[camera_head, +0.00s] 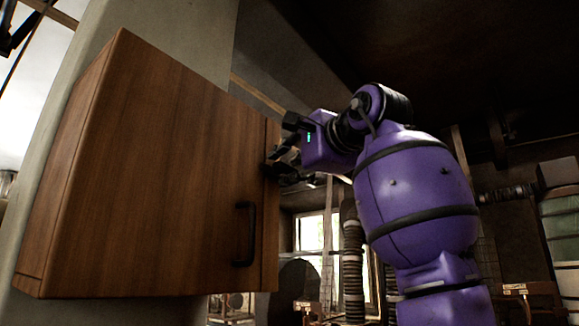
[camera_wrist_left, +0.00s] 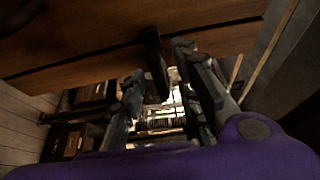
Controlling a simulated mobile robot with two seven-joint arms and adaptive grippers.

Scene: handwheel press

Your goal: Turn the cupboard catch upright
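The brown wooden cupboard (camera_head: 160,170) hangs on the wall at the left of the head view, its door shut. My left gripper (camera_head: 284,166) is at the door's right edge, above the handle. In the wrist view, the dark elongated catch (camera_wrist_left: 157,62) stands out from the wood between the two fingers of my left gripper (camera_wrist_left: 155,70). The fingers are apart, the right fingertip close to the catch and a gap showing on the left. I cannot tell whether either finger touches it. In the head view the gripper largely hides the catch. My right gripper is out of view.
A black bar handle (camera_head: 245,234) sits low on the door, below my gripper. A pale wall (camera_head: 190,40) stands behind the cupboard. A bright window (camera_head: 315,232) shows farther back. Open room lies to the right of the cupboard's edge.

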